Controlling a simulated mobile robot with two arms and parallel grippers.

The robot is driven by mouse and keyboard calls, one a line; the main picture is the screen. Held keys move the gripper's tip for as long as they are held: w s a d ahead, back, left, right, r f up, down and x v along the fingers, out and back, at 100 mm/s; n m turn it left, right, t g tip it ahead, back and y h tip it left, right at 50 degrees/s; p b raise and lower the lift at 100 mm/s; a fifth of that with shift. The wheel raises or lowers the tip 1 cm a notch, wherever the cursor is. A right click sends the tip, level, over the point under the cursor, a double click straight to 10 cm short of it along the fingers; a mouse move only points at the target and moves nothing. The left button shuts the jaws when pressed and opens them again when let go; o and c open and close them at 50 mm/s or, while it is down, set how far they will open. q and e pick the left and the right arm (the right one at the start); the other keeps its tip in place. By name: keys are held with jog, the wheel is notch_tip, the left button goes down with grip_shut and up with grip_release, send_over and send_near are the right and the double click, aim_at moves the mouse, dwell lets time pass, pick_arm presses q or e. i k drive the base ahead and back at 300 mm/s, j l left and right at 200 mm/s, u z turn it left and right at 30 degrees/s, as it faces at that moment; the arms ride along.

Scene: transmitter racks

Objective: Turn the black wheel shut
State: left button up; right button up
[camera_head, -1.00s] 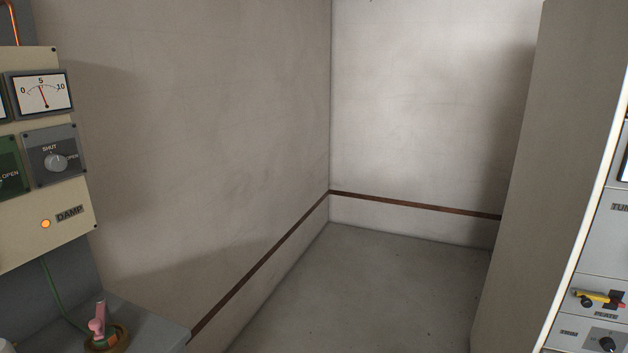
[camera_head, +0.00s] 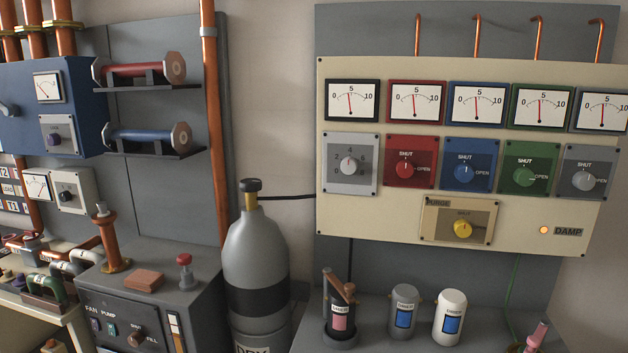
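A black wheel (camera_head: 251,185) sits on the brass neck at the top of a tall grey gas cylinder (camera_head: 256,250). The cylinder stands upright in the middle of the view with a dark band around it. A black hose (camera_head: 290,197) runs from the neck to the cream panel on the right. I cannot tell from here how far the wheel is turned. Neither of my grippers is in view.
The cream panel (camera_head: 392,230) carries several gauges and knobs, and a lit DAMP lamp (camera_head: 543,230). Canisters (camera_head: 450,318) stand on the shelf below it. Left of the cylinder are a dark cabinet (camera_head: 205,300) and a copper pipe (camera_head: 212,120).

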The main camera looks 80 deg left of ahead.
aim_at(249, 186)
jog(key=u, duration=2.85)
